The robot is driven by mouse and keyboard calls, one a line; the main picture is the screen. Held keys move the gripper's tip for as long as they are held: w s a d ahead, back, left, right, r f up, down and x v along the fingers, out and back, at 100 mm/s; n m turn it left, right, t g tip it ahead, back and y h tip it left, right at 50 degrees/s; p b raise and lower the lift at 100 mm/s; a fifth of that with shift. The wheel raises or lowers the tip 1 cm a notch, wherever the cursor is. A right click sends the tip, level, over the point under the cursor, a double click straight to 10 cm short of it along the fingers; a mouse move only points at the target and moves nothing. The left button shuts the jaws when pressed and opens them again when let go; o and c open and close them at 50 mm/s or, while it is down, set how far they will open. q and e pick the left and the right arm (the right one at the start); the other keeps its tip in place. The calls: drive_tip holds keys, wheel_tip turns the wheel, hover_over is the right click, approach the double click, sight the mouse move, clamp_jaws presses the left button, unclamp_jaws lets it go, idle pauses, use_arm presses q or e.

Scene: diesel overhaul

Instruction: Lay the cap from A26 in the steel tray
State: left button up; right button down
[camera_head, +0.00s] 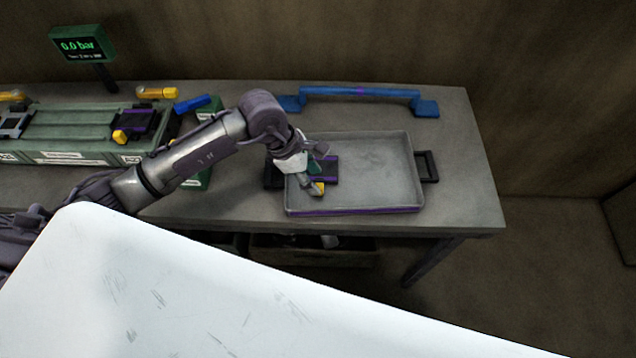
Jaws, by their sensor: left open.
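The steel tray (375,165) is a shallow grey pan with dark end handles and a purple line along its front, on the right part of the bench. A dark cap with purple edging (330,172) and a yellow end (317,189) lies in the tray's left part. Its tag cannot be read, and my gripper hides part of it. My left gripper (314,178) is low over the tray at this cap, with its jaws open. Whether the fingers touch the cap is unclear. My right gripper is not in view.
A green engine block (70,133) with white labels and a similar purple and yellow piece (135,121) stands at the left. A blue bar (360,92) lies behind the tray. A gauge (80,44) reads 0.0 bar. The tray's middle and right are empty.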

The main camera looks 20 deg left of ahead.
use_arm(q)
drive_tip(key=w+b+v, duration=0.1)
drive_tip(key=v, duration=0.6)
drive_tip(key=shift+s+r, duration=0.45)
drive_tip(key=shift+s, duration=0.1)
drive_tip(key=shift+a, duration=0.15)
